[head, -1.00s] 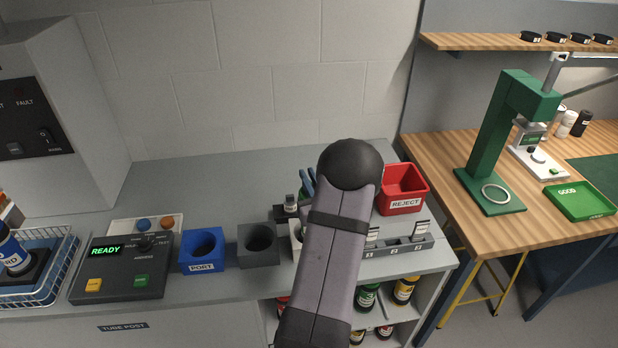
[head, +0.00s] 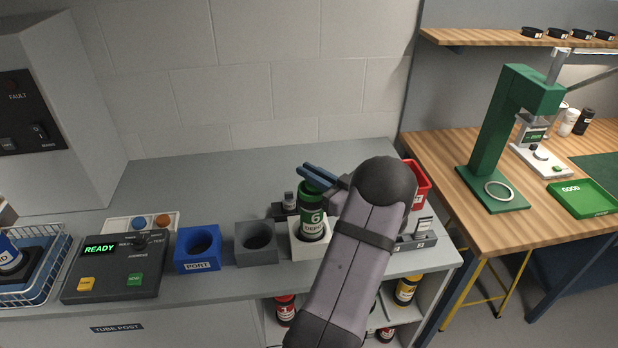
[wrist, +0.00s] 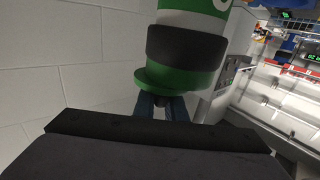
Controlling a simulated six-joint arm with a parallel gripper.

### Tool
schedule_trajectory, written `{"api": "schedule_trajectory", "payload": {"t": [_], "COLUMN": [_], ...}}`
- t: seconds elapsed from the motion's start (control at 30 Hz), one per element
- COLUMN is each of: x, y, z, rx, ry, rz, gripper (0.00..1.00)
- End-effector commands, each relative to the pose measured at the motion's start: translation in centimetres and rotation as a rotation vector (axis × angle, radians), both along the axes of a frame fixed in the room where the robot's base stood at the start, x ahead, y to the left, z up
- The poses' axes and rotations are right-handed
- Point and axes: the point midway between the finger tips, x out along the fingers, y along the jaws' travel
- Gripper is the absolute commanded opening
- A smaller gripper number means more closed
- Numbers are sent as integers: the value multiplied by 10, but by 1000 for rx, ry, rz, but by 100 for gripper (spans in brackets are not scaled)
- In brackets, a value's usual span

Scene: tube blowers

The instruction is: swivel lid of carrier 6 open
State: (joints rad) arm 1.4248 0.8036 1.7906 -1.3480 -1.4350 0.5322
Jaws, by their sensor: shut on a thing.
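Carrier 6 (head: 312,222), a green tube with a dark label band reading 6 and DEPOT, stands upright in a white block holder (head: 311,247). My gripper (head: 318,178) has blue fingers at the carrier's top and is shut on its green lid. In the wrist view, the fingers (wrist: 162,106) are at the green lid (wrist: 166,88), below the dark band of the carrier (wrist: 190,47). The lid's rim juts out beyond the band towards my gripper. I cannot tell how far the lid is turned.
A grey socket (head: 257,242) and a blue PORT socket (head: 198,249) stand left of the holder. A control box (head: 115,268) reads READY. The red REJECT bin (head: 421,184) is partly behind my arm. Shelves below hold more carriers.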

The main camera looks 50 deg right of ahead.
Motion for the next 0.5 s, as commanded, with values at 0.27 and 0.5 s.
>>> {"api": "schedule_trajectory", "payload": {"t": [0.27, 0.5], "x": [0, 1], "y": [-3, -3], "z": [-4, -3], "rx": [-4, -3], "ry": [-1, -1], "rz": [212, 353], "gripper": [0, 0]}}
